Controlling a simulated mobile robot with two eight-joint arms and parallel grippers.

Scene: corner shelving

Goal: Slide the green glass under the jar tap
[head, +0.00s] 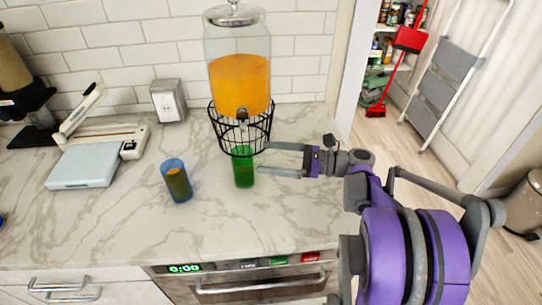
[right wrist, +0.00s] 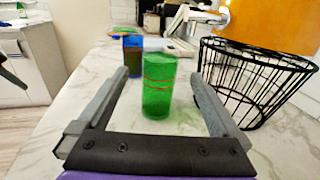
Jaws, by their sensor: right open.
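The green glass (head: 244,171) stands upright on the marble counter, just in front of the jar's wire stand. The glass jar (head: 239,85) holds orange liquid, and its tap (head: 242,116) shows at the front near the bottom. My right gripper (head: 262,160) is open and comes in from the right, its fingers reaching to the glass's right side. In the right wrist view the green glass (right wrist: 159,85) stands between and slightly beyond the open fingers (right wrist: 160,88). I cannot tell whether a finger touches it. My left gripper is not in view.
A blue glass with dark contents (head: 176,181) stands left of the green glass. The black wire stand (head: 230,136) is close to my right gripper. The front counter is clear.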

